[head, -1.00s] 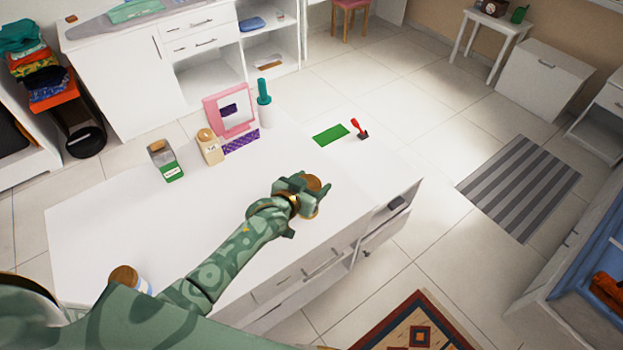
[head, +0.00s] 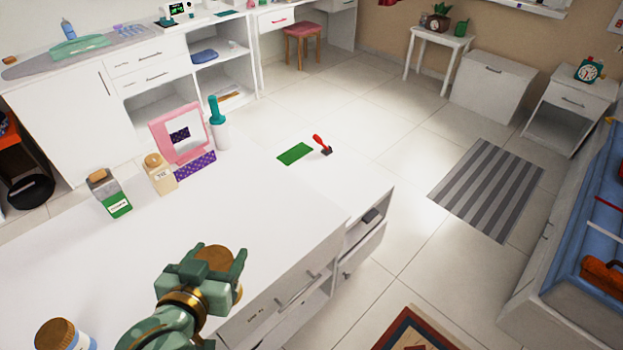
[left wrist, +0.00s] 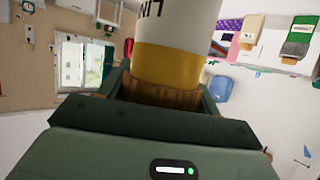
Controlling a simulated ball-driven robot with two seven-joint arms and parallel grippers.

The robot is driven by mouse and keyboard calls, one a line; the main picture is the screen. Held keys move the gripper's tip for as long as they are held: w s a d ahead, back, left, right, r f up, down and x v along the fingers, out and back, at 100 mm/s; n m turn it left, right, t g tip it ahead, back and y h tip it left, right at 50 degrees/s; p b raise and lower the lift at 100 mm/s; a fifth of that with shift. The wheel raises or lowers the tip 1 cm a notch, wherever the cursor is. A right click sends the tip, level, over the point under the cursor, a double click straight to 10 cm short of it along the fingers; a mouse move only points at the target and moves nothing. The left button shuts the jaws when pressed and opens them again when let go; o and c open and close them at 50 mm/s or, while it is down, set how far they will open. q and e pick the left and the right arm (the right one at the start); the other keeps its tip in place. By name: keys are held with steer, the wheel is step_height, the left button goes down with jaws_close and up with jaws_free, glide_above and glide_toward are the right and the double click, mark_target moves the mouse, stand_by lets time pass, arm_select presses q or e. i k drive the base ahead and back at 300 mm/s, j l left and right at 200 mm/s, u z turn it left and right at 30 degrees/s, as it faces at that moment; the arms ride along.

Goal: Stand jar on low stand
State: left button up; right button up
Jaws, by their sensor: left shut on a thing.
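My left gripper (head: 215,268) is shut on a jar with a round brown lid (head: 212,259), held over the white counter. From the head view I cannot tell whether the jar touches the counter. In the left wrist view the jar (left wrist: 177,45) shows a white label with dark letters, a yellow band and a wood-brown lid end between the fingers. A flat green rectangle (head: 295,154) lies on the counter, beyond the gripper; I cannot tell whether it is the low stand. My right gripper is not in view.
On the counter (head: 275,205) stand a green-labelled jar (head: 112,196), a beige jar (head: 160,175), a pink frame (head: 180,133), a teal-topped bottle (head: 218,125) and a red-handled stamp (head: 322,145). Another brown-lidded jar (head: 65,335) is at lower left. The counter's middle is clear.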

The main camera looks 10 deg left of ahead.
mark_target(341, 189)
steer(key=i+l+u, duration=0.15)
steer(key=u, duration=0.25)
steer(key=i+l+u, duration=0.15)
steer(key=l+u, duration=0.25)
steer(key=i+l+u, duration=0.1)
steer(key=l, duration=0.5)
steer(key=i+l, duration=0.2)
steer(key=l, duration=0.35)
steer(key=i+l+u, duration=0.15)
steer(key=l, duration=0.45)
steer(key=i+l, duration=0.1)
steer(key=l, duration=0.5)
steer(key=i+l+u, duration=0.15)
steer(key=l, duration=0.5)
